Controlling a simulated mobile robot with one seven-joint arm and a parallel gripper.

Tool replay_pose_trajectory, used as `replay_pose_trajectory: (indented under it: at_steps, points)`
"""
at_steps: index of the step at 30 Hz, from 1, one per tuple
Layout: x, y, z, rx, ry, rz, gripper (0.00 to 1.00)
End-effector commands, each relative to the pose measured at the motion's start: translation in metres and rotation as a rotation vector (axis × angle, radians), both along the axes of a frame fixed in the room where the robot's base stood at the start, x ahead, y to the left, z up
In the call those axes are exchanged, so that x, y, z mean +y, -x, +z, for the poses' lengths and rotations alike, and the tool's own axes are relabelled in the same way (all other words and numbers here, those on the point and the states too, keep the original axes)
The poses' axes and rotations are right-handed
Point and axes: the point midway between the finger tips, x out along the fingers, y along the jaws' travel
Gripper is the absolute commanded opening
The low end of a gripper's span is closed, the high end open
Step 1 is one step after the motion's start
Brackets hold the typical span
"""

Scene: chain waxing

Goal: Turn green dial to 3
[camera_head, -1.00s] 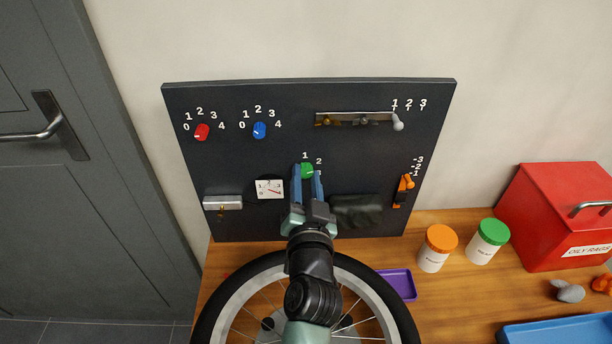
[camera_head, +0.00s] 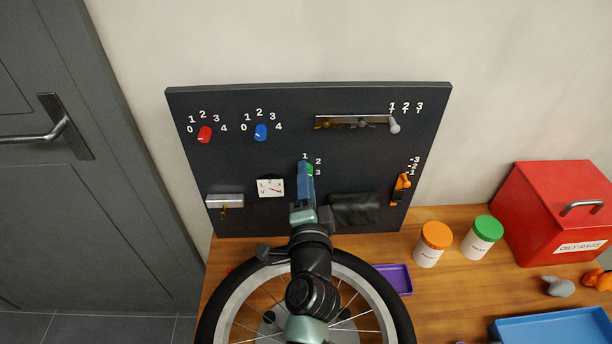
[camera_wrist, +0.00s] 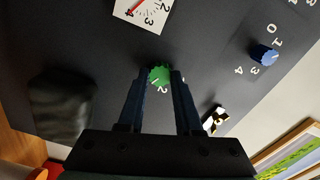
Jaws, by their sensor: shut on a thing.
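Where the pointer stands exactly, I cannot tell.
The panel (camera_head: 280,145) also holds a red dial (camera_head: 205,134), a blue dial (camera_head: 261,132), a gauge (camera_head: 271,188), a slider (camera_head: 394,125) and an orange lever (camera_head: 402,183). A bicycle wheel (camera_head: 223,302) stands in front. Jars and a red box (camera_head: 553,223) are at right.

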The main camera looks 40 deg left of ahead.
Motion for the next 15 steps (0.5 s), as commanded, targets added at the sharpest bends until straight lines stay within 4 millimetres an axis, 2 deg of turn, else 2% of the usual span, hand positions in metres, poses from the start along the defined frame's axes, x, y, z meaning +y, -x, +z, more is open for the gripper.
replay_pose_trajectory:
  at_steps: [15]
  points:
    - [-0.0003,0.0003,-0.0016,0.042,-0.051,0.0,0.0]
